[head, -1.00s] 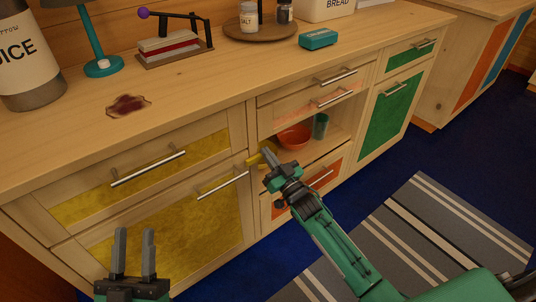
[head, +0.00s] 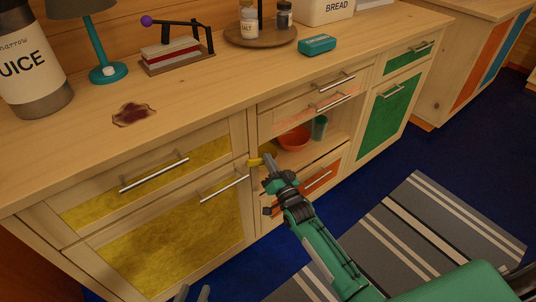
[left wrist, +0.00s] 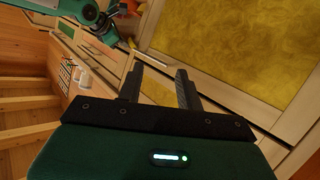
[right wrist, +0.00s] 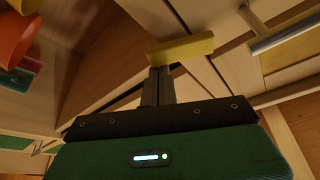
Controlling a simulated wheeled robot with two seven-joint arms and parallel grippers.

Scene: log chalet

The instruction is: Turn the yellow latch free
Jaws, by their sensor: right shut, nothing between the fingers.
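The yellow latch (head: 255,162) is a small bar on the cabinet front, between the yellow-panelled door (head: 175,250) and the open compartment (head: 325,145). It lies about level in the head view. In the right wrist view the latch (right wrist: 181,48) crosses just beyond my fingertips. My right gripper (head: 269,161) is shut and empty, its tips at the latch's right end; I cannot tell whether they touch. The right wrist view shows its fingers (right wrist: 156,76) together. My left gripper (left wrist: 160,72) is open and empty, low before the yellow fronts; only its fingertips (head: 191,293) show in the head view.
An orange bowl (head: 293,139) and a teal cup (head: 320,127) stand in the open compartment. Bar handles (head: 224,186) stick out from the doors and drawers near my right gripper. The floor before the cabinet holds a striped rug (head: 425,250).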

